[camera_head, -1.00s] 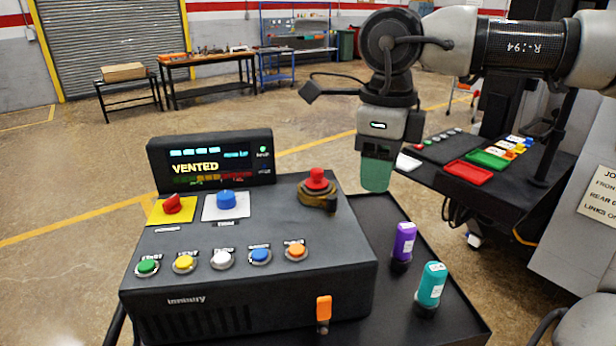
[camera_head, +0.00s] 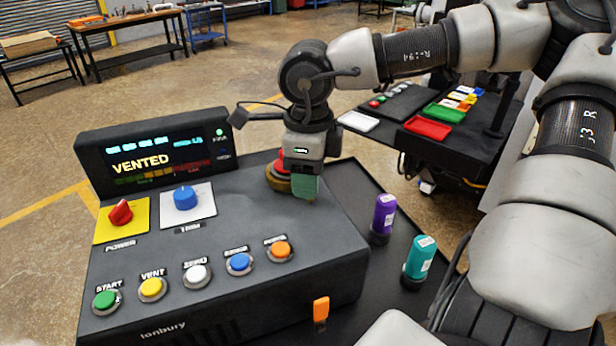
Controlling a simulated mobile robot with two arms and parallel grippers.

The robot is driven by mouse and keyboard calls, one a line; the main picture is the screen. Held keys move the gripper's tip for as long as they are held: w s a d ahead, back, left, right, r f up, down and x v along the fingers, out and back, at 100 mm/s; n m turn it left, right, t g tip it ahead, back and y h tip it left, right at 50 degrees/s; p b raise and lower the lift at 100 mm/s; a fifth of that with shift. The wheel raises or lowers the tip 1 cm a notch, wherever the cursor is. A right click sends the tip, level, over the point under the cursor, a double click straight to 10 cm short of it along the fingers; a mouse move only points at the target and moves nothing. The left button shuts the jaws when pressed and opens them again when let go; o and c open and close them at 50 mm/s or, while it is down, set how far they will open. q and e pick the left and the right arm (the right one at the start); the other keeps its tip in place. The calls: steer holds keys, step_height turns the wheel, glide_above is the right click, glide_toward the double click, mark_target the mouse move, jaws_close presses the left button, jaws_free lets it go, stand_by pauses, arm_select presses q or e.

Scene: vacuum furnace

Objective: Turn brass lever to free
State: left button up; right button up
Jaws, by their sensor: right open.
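On the black control box, a brass collar-like piece (camera_head: 278,181), which looks like the brass lever, sits around the base of a red mushroom button (camera_head: 279,164). Both are partly hidden behind my right gripper. My right gripper (camera_head: 305,188) points down with green fingers, just right of and in front of the brass piece. It is open and holds nothing visible. I cannot tell whether a finger touches the brass or which way the lever points. My left gripper is not in view.
A red tray (camera_head: 428,127) lies behind.

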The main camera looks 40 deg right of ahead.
steer(key=shift+s+f, duration=0.2)
steer(key=shift+f, duration=0.5)
steer(key=shift+w, duration=0.1)
steer(key=shift+c, duration=0.5)
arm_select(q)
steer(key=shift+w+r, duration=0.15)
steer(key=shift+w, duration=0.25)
arm_select(e)
jaws_close()
